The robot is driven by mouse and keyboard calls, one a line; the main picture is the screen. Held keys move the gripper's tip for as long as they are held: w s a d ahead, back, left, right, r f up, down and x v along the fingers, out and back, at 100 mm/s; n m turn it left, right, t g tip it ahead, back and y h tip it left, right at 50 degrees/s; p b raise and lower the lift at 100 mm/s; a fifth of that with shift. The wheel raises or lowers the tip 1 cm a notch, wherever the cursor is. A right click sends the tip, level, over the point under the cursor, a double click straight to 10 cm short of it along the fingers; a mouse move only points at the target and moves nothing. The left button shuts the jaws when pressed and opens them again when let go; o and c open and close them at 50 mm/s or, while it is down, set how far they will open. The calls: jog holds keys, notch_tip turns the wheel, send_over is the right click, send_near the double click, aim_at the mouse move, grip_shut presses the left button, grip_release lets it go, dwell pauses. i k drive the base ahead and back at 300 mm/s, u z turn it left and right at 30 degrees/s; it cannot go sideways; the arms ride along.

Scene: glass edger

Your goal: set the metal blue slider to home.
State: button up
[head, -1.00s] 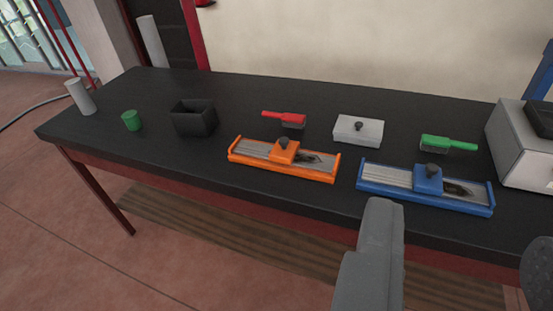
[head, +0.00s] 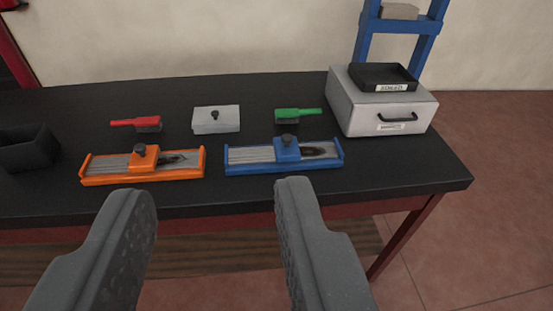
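The blue slider (head: 288,153) is a carriage with a dark knob on a blue-framed metal rail unit (head: 250,154) near the front edge of the black table. It sits a little right of the rail's middle. Pale grooved metal shows to its left and a dark, soiled patch to its right. Any home mark is too small to make out. My gripper (head: 215,192) is open and empty, its two grey fingers spread wide in front of the table, short of the rail units. The blue unit lies beyond the right finger.
An orange slider unit (head: 143,163) lies left of the blue one. Behind are a red brush (head: 136,123), a lidded light box (head: 216,119) and a green brush (head: 298,115). A drawer box (head: 382,105) with a black tray (head: 384,77) stands right. A black bin (head: 28,149) is far left.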

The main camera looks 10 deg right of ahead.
aim_at(286, 149)
jog(key=k, duration=0.55)
jog(key=u, duration=0.45)
jog(key=i, duration=1.6)
jog(key=z, duration=0.5)
